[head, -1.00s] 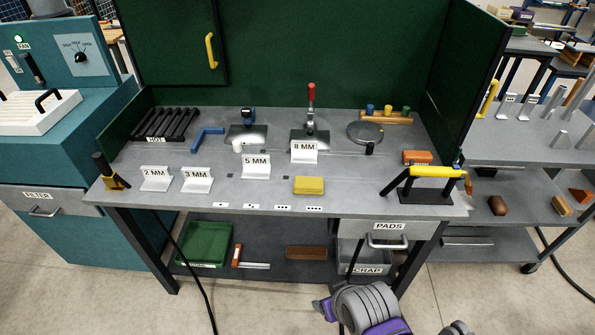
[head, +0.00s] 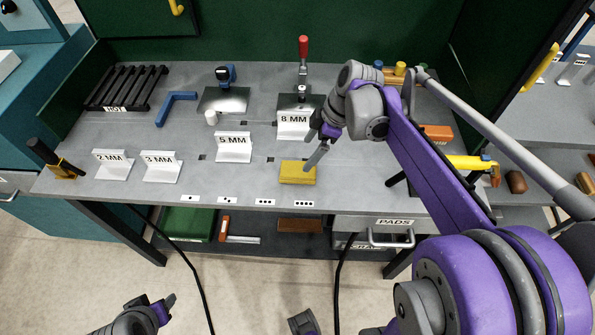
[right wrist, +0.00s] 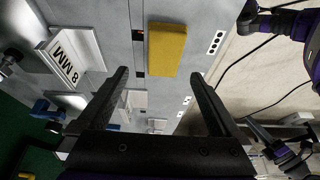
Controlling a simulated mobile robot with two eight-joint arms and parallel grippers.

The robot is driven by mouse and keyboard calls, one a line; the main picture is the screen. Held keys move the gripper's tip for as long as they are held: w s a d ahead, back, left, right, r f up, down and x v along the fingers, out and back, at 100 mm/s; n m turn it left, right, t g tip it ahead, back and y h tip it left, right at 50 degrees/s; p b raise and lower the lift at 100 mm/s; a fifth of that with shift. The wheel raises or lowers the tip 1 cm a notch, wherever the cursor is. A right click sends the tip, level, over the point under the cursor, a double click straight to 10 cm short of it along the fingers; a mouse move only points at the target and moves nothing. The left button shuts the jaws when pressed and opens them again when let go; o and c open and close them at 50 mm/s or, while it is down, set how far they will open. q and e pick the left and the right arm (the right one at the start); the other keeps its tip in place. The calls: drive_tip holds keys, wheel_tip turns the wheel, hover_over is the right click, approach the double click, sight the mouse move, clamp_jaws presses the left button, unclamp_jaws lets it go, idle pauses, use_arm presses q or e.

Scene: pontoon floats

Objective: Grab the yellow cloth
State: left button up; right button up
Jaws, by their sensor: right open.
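The yellow cloth (head: 297,172) is a folded, block-like pad lying flat near the front edge of the grey bench, in front of the 8 MM sign. My right gripper (head: 311,153) is above and just beside it, fingers pointing down, open and empty. In the right wrist view the cloth (right wrist: 167,48) shows whole, beyond the two spread fingertips (right wrist: 159,76). No contact with it is visible. My left gripper (head: 163,308) is low at the bottom left, in front of the bench; its jaw opening is unclear.
The 8 MM sign (head: 295,126) and 5 MM sign (head: 233,148) stand behind and left of the cloth. A red-handled clamp (head: 303,60) rises behind. A yellow-handled tool (head: 467,162) and orange block (head: 437,134) are to the right.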

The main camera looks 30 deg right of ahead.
sight(299, 169)
drive_tip(key=x, duration=0.2)
drive_tip(key=shift+s+a+f, duration=0.1)
drive_tip(key=shift+a+f, duration=0.1)
drive_tip(key=shift+f, duration=0.1)
drive_tip(key=shift+s+x, duration=0.15)
drive_tip(key=shift+x, duration=1.05)
drive_tip(key=shift+s+x, duration=0.1)
drive_tip(key=shift+x, duration=1.15)
drive_tip(key=shift+f+b, duration=0.35)
drive_tip(key=shift+b, duration=0.05)
drive_tip(key=c, duration=1.2)
drive_tip(key=shift+r, duration=0.1)
drive_tip(key=shift+c, duration=0.2)
